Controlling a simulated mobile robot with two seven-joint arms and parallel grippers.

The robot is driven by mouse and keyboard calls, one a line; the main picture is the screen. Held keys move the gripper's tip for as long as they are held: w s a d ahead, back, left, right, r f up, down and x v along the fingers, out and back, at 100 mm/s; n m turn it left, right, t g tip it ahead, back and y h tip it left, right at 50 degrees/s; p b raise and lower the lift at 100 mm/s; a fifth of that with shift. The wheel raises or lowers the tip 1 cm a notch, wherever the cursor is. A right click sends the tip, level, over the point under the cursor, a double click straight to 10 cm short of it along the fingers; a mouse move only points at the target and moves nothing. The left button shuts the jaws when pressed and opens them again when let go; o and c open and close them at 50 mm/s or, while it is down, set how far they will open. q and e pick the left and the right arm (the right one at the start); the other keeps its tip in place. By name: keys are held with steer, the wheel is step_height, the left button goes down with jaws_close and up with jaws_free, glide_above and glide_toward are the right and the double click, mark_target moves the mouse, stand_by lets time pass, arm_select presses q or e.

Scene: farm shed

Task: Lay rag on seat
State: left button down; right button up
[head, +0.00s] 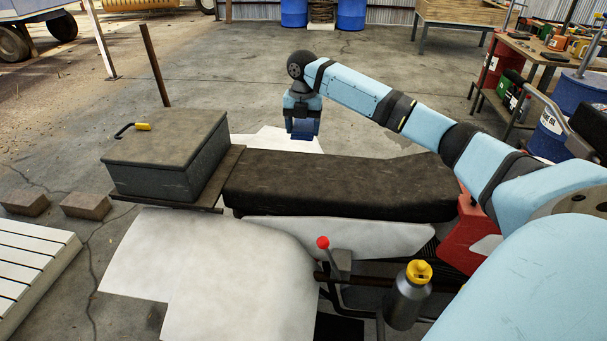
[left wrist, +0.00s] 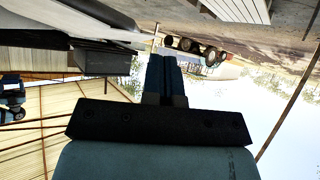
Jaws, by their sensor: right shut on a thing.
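The seat (head: 340,187) is a long, dark, worn pad in the middle of the head view. My right gripper (head: 302,130) points down just beyond the seat's far edge.
A grey box (head: 165,155) with a flat lid stands left of the seat, with a yellow-handled hook (head: 142,127) on top. A red-knobbed lever (head: 323,243) and a grey bottle (head: 408,300) stand in front. A cluttered workbench (head: 535,50) is at the right.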

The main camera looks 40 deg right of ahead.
glide_toward(303, 180)
step_height(303, 180, down, 7)
steer(key=shift+r+b, duration=0.1)
steer(key=shift+b, duration=0.7)
arm_select(q)
steer(key=shift+f, duration=0.35)
steer(key=shift+r, duration=0.1)
arm_select(e)
steer(key=o, duration=0.9)
steer(key=shift+o, duration=0.2)
